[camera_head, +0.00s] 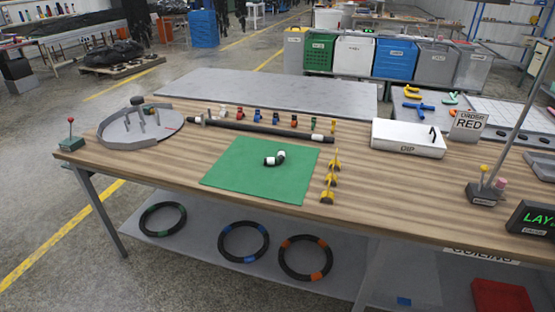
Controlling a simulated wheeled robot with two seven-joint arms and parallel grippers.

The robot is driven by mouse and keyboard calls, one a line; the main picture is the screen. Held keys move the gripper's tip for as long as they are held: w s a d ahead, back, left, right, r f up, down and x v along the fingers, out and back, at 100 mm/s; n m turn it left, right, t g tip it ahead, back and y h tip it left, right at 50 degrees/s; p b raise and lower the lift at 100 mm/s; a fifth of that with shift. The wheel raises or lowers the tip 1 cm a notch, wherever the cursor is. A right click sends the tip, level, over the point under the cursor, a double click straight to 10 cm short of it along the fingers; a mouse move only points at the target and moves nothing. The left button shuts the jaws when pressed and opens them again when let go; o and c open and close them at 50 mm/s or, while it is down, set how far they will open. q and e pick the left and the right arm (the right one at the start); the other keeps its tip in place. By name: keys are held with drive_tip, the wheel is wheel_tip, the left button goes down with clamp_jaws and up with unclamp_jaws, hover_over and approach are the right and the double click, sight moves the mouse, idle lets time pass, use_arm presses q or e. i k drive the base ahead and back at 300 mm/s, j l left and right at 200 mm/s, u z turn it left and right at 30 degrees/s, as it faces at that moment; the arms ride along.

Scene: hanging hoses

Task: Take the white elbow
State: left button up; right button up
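A small bent fitting, the white elbow (269,161), lies on the green mat (240,185) near the middle of the wooden table. It shows white parts and black parts; its exact shape is too small to tell. Nothing touches it except the mat. Neither of my grippers shows in the head view.
Behind the mat lie a long black bar (260,129) and a row of small coloured fittings (257,117). Yellow pieces (331,180) stand right of the mat. A white DIP box (408,138) and an ORDER RED sign (467,125) are further right. A round grey fixture (138,128) stands left.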

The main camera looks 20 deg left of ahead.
sight(279, 160)
drive_tip(key=j+z, duration=0.15)
drive_tip(key=z, duration=0.45)
drive_tip(key=j+z, duration=0.2)
drive_tip(key=j, duration=0.25)
drive_tip(key=k+j+z, duration=0.2)
drive_tip(key=j, duration=0.2)
drive_tip(key=j+z, duration=0.2)
drive_tip(key=j, duration=0.2)
drive_tip(key=k+j+z, duration=0.2)
drive_tip(key=j, duration=0.2)
